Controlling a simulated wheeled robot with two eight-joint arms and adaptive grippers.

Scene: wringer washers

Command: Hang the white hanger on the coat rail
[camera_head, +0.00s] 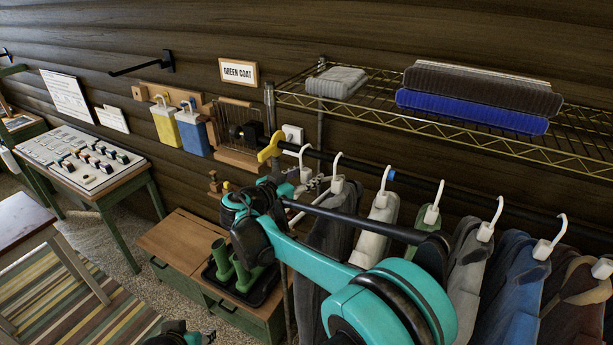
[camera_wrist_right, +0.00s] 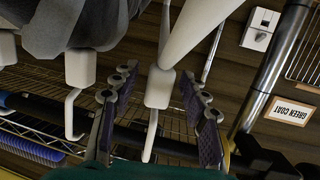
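The white hanger (camera_wrist_right: 158,90) is bare, with a white neck block and hook. In the head view its hook (camera_head: 303,155) is at the left end of the dark coat rail (camera_head: 350,163), by the yellow end piece; the hook appears to be over the rail. My right gripper (camera_wrist_right: 157,110) has its fingers on both sides of the neck block, with a gap visible on at least one side. In the head view the right gripper (camera_head: 290,192) is partly hidden by its own wrist.
Several garments on white-hooked hangers fill the rail to the right, the nearest a dark grey one (camera_head: 330,235). A wire shelf (camera_head: 400,115) with folded cloths runs above. A wooden cabinet (camera_head: 180,245) with a black tray (camera_head: 240,285) stands below. A "GREEN COAT" sign (camera_head: 239,72) is on the wall.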

